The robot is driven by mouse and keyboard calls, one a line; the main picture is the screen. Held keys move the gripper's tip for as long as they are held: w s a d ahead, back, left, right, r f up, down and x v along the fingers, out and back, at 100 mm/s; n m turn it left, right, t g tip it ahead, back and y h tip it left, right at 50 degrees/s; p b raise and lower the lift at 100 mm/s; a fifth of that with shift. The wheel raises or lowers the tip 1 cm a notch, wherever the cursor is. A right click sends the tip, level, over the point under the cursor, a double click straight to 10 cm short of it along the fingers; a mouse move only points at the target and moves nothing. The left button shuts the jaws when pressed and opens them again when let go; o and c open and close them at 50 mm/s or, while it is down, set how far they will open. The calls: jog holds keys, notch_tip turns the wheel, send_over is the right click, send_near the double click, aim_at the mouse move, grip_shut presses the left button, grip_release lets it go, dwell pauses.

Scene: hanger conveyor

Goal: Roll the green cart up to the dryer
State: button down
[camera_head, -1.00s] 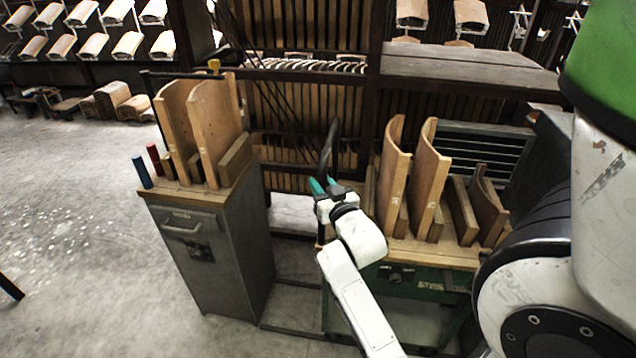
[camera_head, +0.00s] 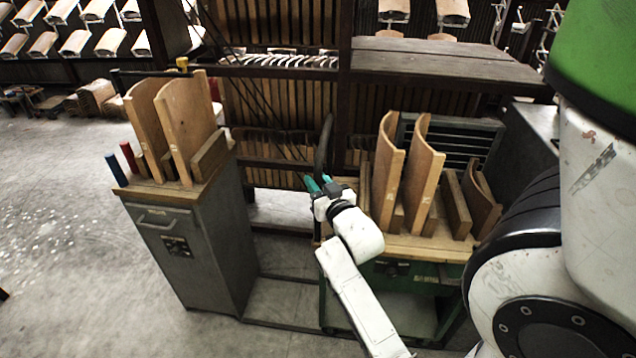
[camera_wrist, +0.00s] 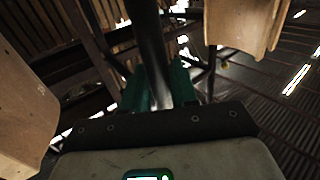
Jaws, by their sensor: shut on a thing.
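The green cart (camera_head: 425,276) stands in the right middle of the head view. Its wooden top carries upright curved boards (camera_head: 388,165) and flat blocks. A black curved handle bar (camera_head: 325,150) rises at its left end. My gripper (camera_head: 318,184), with teal fingers, is shut on this bar. In the wrist view the bar (camera_wrist: 150,45) runs between the teal fingers (camera_wrist: 157,88). The cart's lower left side is partly hidden behind my arm. A grey louvred unit (camera_head: 462,140) stands behind the cart; I cannot tell whether it is the dryer.
A grey cabinet (camera_head: 185,255) with curved boards on top stands to the left, apart from the cart. A dark slatted wooden rack (camera_head: 285,100) and a wooden bench top (camera_head: 440,65) lie behind. Open concrete floor (camera_head: 60,220) is at the left.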

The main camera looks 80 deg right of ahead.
jog(key=shift+s+d, duration=0.15)
jog(key=shift+s, duration=0.3)
jog(key=c, duration=1.1)
grip_release()
jog(key=shift+o, duration=0.3)
jog(key=shift+w, duration=0.1)
jog(key=b+v, duration=0.2)
jog(key=v, duration=0.9)
jog(key=shift+w, duration=0.1)
